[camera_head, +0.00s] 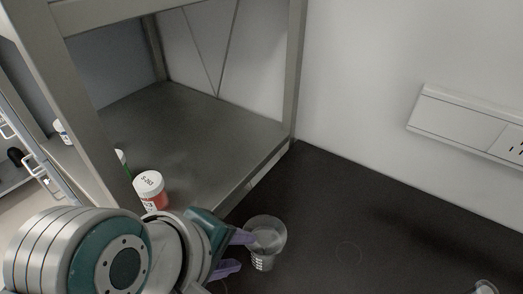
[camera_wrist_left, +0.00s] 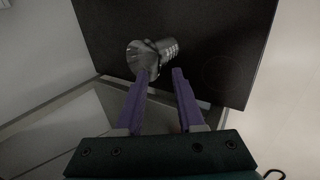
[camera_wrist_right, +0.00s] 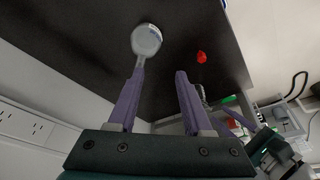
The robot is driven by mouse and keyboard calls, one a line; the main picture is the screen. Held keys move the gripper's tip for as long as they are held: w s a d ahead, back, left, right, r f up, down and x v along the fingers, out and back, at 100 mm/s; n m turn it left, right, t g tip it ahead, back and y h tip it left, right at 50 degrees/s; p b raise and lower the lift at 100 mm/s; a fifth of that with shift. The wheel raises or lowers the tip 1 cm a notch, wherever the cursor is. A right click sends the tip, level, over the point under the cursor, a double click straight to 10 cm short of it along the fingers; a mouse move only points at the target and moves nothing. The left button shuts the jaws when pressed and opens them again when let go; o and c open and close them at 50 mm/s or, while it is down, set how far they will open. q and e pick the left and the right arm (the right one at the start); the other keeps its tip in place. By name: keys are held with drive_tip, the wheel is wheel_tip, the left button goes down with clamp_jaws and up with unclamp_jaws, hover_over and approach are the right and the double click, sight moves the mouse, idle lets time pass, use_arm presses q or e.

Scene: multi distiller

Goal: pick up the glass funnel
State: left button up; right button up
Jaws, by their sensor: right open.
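The clear glass funnel (camera_head: 266,232) appears in the head view with its wide mouth up, at a small graduated beaker (camera_head: 262,262) on the dark bench. In the left wrist view the funnel (camera_wrist_left: 140,58) shows as a cone beside the ribbed beaker (camera_wrist_left: 168,48). My left gripper (camera_head: 238,252) is open, its purple fingers just left of the funnel and beaker, one tip overlapping the funnel's edge; contact cannot be told. My right gripper (camera_wrist_right: 160,72) is open with nothing between its fingers, and is outside the head view.
A round pale vessel (camera_wrist_right: 146,40) and a small red object (camera_wrist_right: 201,57) are near my right gripper.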

sight(258, 249)
use_arm(q)
drive_tip(key=b+x, duration=0.1)
drive_tip(key=x, duration=0.3)
drive_tip(key=shift+w+d, duration=0.1)
clamp_jaws()
idle(1.4)
